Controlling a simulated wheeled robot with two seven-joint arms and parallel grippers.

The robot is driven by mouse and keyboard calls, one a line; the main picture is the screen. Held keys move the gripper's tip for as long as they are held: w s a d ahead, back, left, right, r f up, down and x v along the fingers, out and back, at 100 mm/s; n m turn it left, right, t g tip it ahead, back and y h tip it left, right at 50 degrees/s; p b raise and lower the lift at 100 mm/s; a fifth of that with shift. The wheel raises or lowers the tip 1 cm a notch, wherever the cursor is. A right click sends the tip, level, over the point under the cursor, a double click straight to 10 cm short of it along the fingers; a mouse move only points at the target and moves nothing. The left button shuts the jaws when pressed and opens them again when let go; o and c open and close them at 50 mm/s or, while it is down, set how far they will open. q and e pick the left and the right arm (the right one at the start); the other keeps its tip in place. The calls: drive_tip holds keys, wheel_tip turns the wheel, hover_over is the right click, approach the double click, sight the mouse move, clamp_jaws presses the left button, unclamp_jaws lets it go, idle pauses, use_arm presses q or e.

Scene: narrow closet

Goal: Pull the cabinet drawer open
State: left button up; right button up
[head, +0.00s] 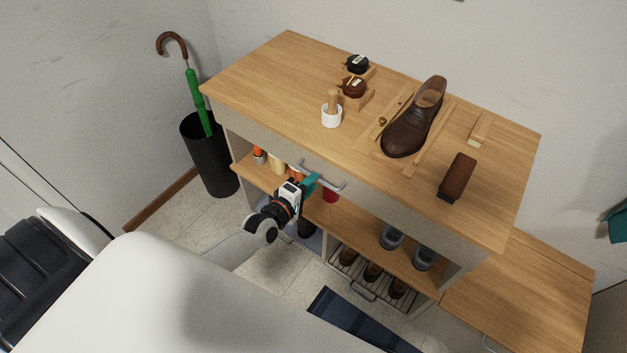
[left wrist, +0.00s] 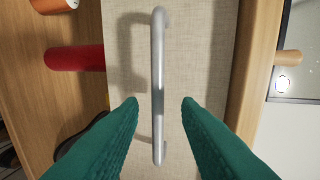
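The wooden cabinet (head: 285,75) has a drawer under its top with a pale, linen-textured front (head: 385,195). The drawer front looks flush with the cabinet. A silver bar handle (head: 335,184) is fixed across it. My left gripper (head: 312,184) is at the handle. In the left wrist view, its two teal fingers (left wrist: 160,102) are apart, one on each side of the handle (left wrist: 158,75). A gap shows on both sides, so the fingers are not closed on the bar. The drawer's inside is hidden. My right gripper is not in view.
A brown shoe (head: 415,120), a brush (head: 457,177) and a white cup (head: 331,117) stand on the cabinet top. Shelves below hold shoes and cans. A black bin (head: 208,165) with a green umbrella stands left. A low wooden bench (head: 530,300) adjoins at right.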

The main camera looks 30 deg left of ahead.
use_arm(q)
drive_tip(key=shift+x, duration=1)
clamp_jaws()
drive_tip(key=f+p+v, duration=0.1)
drive_tip(key=f+v, duration=0.1)
drive_tip(key=v, duration=0.9)
drive_tip(key=s+f+p+v, duration=0.1)
drive_tip(key=f+p+v, duration=0.1)
drive_tip(key=v, duration=0.9)
drive_tip(key=shift+f, duration=0.15)
drive_tip(key=shift+w+a, duration=0.1)
